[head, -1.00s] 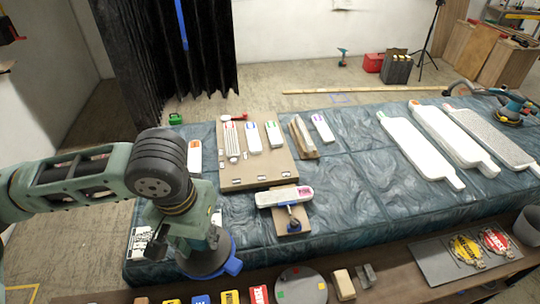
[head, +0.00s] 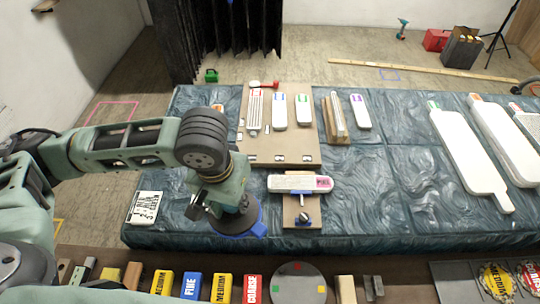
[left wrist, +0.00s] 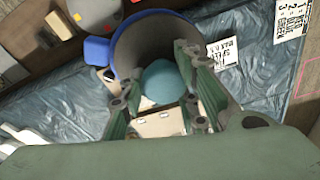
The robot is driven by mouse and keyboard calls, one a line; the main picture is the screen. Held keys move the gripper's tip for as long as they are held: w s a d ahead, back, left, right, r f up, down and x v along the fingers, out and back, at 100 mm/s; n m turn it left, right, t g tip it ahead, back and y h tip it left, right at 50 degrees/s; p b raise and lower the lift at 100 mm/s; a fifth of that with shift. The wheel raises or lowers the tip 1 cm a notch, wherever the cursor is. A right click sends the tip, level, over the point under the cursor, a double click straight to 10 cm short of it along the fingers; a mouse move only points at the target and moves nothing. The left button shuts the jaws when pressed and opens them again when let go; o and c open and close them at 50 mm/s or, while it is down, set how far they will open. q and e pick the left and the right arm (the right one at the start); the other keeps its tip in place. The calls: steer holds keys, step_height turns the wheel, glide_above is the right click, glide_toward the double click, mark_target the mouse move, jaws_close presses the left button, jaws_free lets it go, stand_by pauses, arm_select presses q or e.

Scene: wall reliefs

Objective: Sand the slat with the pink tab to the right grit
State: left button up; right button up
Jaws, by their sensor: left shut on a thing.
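The slat with the pink tab (head: 290,183) is white and lies crosswise on a small brown clamp stand (head: 290,218). My left gripper (head: 232,205) is left of the stand, pointing down. It is shut on a round sander (head: 240,226) with a dark body and blue rim. The sander also shows in the left wrist view (left wrist: 130,55), between the fingers, with a teal round part inside. It is apart from the slat; its height above the table is unclear. My right gripper is out of view.
Blocks marked MEDIUM, FINE (head: 191,286) and COARSE (head: 252,289) line the front shelf, beside a grey disc (head: 298,288) with coloured squares. A brown board (head: 270,151) holds several slats. Large white boards (head: 470,160) lie right. A printed card (head: 145,207) lies left.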

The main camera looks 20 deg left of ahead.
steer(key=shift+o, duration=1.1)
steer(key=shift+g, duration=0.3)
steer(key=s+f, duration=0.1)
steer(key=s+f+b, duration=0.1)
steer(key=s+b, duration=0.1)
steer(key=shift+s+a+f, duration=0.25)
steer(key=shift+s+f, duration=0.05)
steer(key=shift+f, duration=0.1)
arm_select(q)
step_height(320, 180, down, 13)
steer(key=w, duration=0.3)
steer(key=w+d+r+m+p, duration=0.1)
steer(key=w+r+m+p, duration=0.1)
steer(key=w, duration=0.7)
steer(key=w+d+r+m+p, duration=0.1)
steer(key=w+r+m+p, duration=0.15)
steer(key=w, duration=0.75)
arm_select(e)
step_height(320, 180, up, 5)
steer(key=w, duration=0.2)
arm_select(q)
steer(key=shift+n, duration=0.35)
step_height(320, 180, down, 7)
steer(key=b, duration=0.6)
steer(key=shift+s+d+r, duration=0.1)
steer(key=shift+r, duration=0.05)
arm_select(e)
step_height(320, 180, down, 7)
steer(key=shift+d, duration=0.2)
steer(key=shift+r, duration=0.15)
